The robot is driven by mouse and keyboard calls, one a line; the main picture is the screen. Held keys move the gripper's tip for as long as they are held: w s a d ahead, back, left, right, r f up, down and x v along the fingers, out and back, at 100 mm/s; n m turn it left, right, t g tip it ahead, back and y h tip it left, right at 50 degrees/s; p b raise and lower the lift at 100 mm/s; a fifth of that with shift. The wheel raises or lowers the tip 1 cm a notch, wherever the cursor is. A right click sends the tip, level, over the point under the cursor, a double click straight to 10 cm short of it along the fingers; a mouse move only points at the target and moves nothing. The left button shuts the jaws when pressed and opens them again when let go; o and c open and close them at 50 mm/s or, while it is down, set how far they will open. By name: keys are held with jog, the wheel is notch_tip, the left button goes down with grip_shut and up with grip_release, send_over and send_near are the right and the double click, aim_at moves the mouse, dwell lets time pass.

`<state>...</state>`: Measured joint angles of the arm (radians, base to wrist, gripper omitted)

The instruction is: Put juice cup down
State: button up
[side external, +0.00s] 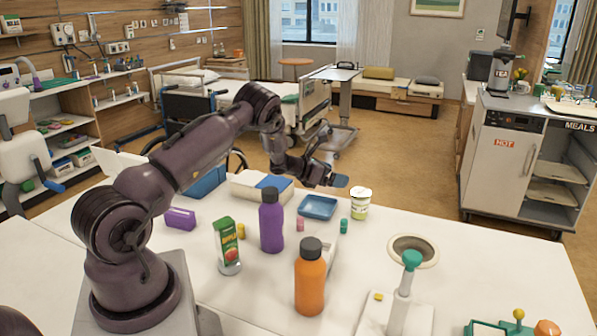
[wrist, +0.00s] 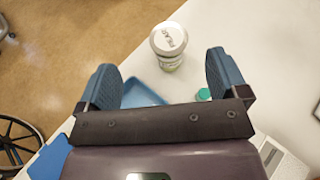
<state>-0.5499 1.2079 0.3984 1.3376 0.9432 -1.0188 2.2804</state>
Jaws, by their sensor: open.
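The juice cup (side external: 361,203), a small white-lidded cup with a green and white label, stands upright on the white table (side external: 480,290) near its far edge. In the wrist view the cup (wrist: 168,45) shows its lid between and beyond the two blue fingertips, with a gap to each. My gripper (side external: 338,181) is open and holds nothing. In the side view it is above the table, a little left of the cup and higher than it.
A blue tray (side external: 318,207) lies left of the cup, with a green-capped vial (side external: 344,226) in front. A purple bottle (side external: 271,225), an orange bottle (side external: 310,280) and a juice carton (side external: 227,248) stand nearer. A round opening (side external: 413,251) is to the right.

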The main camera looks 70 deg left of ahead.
jog(key=w+d+r+n+y, duration=0.1)
jog(key=d+r+n+y, duration=0.1)
jog(key=r+n, duration=0.45)
jog(key=w+d+r+n+y, duration=0.1)
jog(key=r+n+y, duration=0.15)
jog(key=r, duration=0.65)
jog(key=s+d+r+n+g+y, duration=0.1)
jog(key=s+d+r+n, duration=0.1)
jog(key=d+r+n, duration=0.25)
jog(key=s+d+r+n+g, duration=0.1)
jog(key=s+d+r+n, duration=0.25)
jog(key=r+n, duration=0.2)
jog(key=s+d+r+n+g+h, duration=0.2)
jog(key=s+d+r+n, duration=0.1)
jog(key=s+d+n, duration=0.75)
jog(key=s+d+f+n+g+h, duration=0.3)
jog(key=s+d+n+g, duration=0.1)
jog(key=s+d, duration=0.9)
jog(key=s+n, duration=0.1)
jog(key=s, duration=0.2)
jog(key=shift+d, duration=0.35)
